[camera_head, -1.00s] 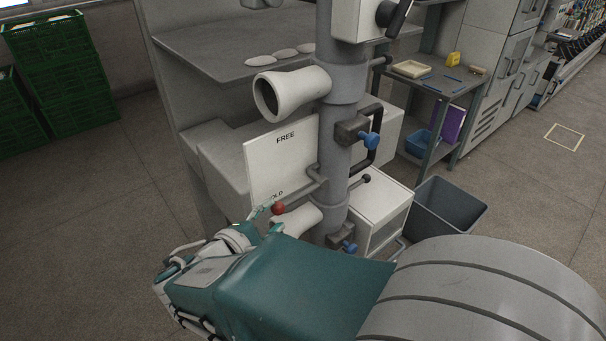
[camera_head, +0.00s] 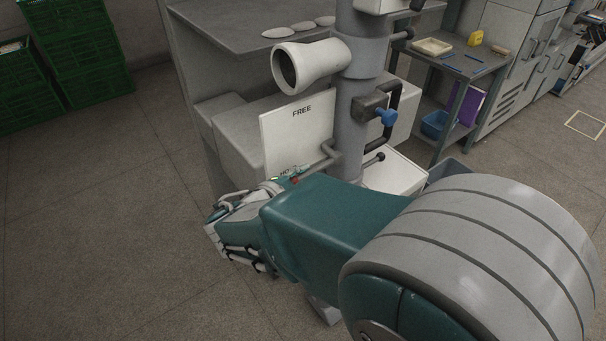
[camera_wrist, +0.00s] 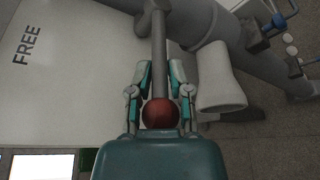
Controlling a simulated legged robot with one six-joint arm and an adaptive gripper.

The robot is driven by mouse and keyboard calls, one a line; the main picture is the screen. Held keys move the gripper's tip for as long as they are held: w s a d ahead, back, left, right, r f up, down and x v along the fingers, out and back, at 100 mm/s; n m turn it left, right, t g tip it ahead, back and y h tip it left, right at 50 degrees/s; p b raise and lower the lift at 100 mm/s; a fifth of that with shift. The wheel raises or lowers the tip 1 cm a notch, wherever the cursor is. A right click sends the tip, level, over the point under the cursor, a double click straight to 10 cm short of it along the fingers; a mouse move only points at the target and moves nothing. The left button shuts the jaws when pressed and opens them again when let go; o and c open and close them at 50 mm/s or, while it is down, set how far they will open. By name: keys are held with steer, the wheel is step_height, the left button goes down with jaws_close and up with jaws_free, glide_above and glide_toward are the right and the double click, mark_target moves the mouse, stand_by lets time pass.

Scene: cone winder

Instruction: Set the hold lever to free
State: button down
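The hold lever has a grey shaft (camera_wrist: 159,45) and a red ball knob (camera_wrist: 161,113). In the wrist view my gripper (camera_wrist: 160,72) straddles it, one finger on each side. Slim gaps show between the fingertips and the shaft, so the fingers look open around it. The lever is at the plate's lower end.
A grey column (camera_head: 353,120) stands right of the plate, with a white funnel-shaped tube (camera_head: 325,58) above and a blue-knobbed clamp (camera_head: 385,116). Open floor lies to the left.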

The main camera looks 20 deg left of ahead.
mark_target(312, 169)
steer(key=shift+r, duration=0.1)
steer(key=shift+w+d+r+m+g+y, duration=0.15)
steer(key=shift+r+m+g+y, duration=0.4)
steer(key=shift+r+g, duration=0.75)
steer(key=r+g+y, duration=0.1)
steer(key=w+d+r+g+y, duration=0.1)
steer(key=g, duration=0.1)
steer(key=shift+w+r+m+g, duration=0.15)
steer(key=shift+r+m+g, duration=0.15)
steer(key=shift+r+m, duration=0.05)
steer(key=w+r+g+y, duration=0.1)
steer(key=d+r+g+y, duration=0.1)
steer(key=g, duration=0.1)
steer(key=shift+w+d+m+y, duration=0.2)
steer(key=shift+w+m+y, duration=0.1)
steer(key=shift+w, duration=0.1)
steer(key=shift+w+d+r+g+y, duration=0.25)
steer(key=shift+w+d+g+y, duration=0.25)
steer(key=shift+g, duration=0.4)
steer(key=shift+w+d+r+m+g+y, duration=0.15)
steer(key=shift+w+m+g+y, duration=0.15)
steer(key=shift+g+y, duration=0.25)
steer(key=c, duration=0.6)
jaws_free()
steer(key=shift+c, duration=0.2)
